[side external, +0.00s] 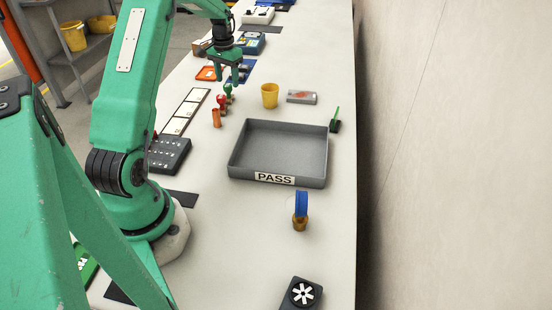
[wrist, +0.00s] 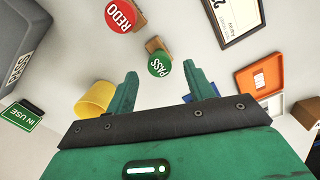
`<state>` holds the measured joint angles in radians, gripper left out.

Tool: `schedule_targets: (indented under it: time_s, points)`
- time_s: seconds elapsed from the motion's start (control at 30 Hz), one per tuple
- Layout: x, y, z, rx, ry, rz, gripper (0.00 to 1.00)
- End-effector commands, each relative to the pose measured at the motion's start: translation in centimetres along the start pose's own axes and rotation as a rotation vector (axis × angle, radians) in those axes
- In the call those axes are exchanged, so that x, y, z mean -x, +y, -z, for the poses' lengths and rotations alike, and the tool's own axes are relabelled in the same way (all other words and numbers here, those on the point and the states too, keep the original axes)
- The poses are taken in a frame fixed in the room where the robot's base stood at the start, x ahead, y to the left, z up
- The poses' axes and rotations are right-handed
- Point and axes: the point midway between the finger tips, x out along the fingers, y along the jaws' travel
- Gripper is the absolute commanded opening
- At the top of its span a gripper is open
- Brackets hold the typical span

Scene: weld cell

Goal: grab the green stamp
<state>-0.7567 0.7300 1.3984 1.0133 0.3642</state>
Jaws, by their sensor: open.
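In the side view the green stamp (side external: 228,91) stands on the bench just below my gripper (side external: 236,79). In the wrist view my gripper (wrist: 161,73) is open, its two green fingers apart, with the stamp's top showing between and slightly beyond the fingertips. Nothing is held. A red stamp marked REDO (wrist: 119,14) stands beside the green one; it also shows in the side view (side external: 221,101).
A yellow cup (side external: 270,95) stands right of the stamps. A grey PASS tray (side external: 326,158) lies nearer. An orange cylinder (side external: 216,118) stands near the red stamp. An orange tray (wrist: 242,82) and a framed card (wrist: 235,18) lie close by. A green IN USE sign (wrist: 22,115) is at the left.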

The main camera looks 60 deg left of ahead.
Motion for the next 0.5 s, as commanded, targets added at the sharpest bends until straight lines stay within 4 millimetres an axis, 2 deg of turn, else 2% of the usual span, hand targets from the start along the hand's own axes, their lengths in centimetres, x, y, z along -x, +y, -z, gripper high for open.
schedule_targets:
  time_s: [0.23,0.5]
  points:
    - [-2.9,0.0,-0.3,0.0,-0.002,-0.001,0.53]
    - [-3.6,0.0,-0.3,0.0,0.0,0.0,0.53]
